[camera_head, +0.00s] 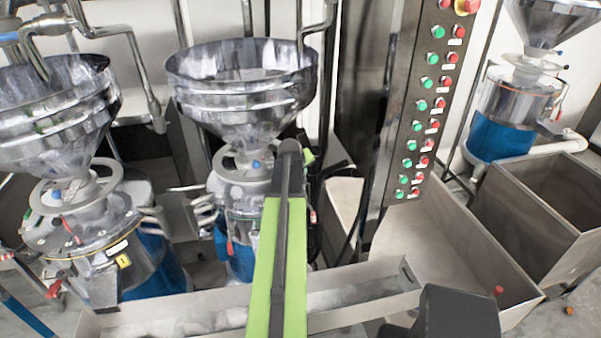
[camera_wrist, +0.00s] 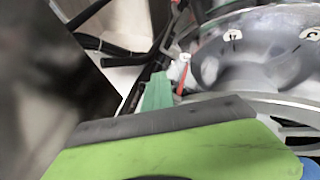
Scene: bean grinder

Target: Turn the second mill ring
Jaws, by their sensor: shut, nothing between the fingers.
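The second mill, in the middle of the head view, has a wide metal funnel (camera_head: 235,95) above a grey ring (camera_head: 222,162). The ring's right part is hidden behind my arm. My gripper (camera_head: 306,157) is at the far end of my green and black arm, by the ring's right side, mostly hidden by the arm. In the wrist view my gripper (camera_wrist: 165,100) is shut and empty. A curved grey rim (camera_wrist: 285,101), seemingly the ring, lies just right of the fingers. I cannot tell whether they touch.
Another mill (camera_head: 85,215) stands on the left and one (camera_head: 515,105) at the far right. A button panel (camera_head: 427,100) on a metal column stands right of my arm. A metal trough (camera_head: 350,290) runs in front, with dark hoses behind.

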